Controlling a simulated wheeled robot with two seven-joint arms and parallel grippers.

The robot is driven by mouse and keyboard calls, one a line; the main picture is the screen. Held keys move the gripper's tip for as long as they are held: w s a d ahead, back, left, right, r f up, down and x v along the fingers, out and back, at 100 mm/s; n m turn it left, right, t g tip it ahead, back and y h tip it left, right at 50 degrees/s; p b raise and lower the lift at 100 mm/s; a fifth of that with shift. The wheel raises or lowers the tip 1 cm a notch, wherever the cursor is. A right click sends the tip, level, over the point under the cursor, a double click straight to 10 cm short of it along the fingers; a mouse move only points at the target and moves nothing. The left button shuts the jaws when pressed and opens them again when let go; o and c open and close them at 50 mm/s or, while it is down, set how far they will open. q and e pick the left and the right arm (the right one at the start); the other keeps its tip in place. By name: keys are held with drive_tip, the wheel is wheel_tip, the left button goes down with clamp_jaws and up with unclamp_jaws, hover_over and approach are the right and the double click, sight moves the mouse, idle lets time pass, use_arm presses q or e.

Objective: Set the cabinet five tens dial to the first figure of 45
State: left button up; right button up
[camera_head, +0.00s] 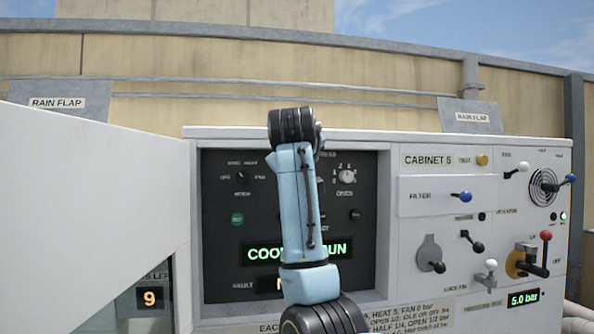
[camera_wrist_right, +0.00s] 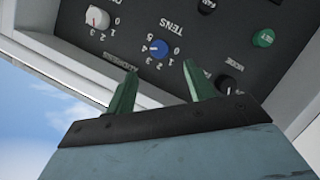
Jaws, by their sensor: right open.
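The tens dial is a small blue knob (camera_wrist_right: 158,48) on the dark panel of cabinet five, seen upside down in the right wrist view. Figures ring it, and the word TENS is beside it. I cannot read its setting for certain. My right gripper (camera_wrist_right: 160,86) is open and empty, its two green fingers apart and pointing toward the dial; the knob lies beyond the gap between the tips, apparently untouched. In the head view my right arm covers the tens dial and the gripper. My left gripper is not in view.
A white ones dial (camera_head: 347,175) sits close beside the tens dial; it also shows in the wrist view (camera_wrist_right: 97,18). A mode knob (camera_wrist_right: 226,85) and a green button (camera_wrist_right: 263,38) are nearby. A partly covered green display (camera_head: 262,254) is below. A white panel (camera_head: 95,200) stands at the left.

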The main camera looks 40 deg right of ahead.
drive_tip(key=shift+b+v, duration=0.5)
drive_tip(key=shift+v, duration=1.8)
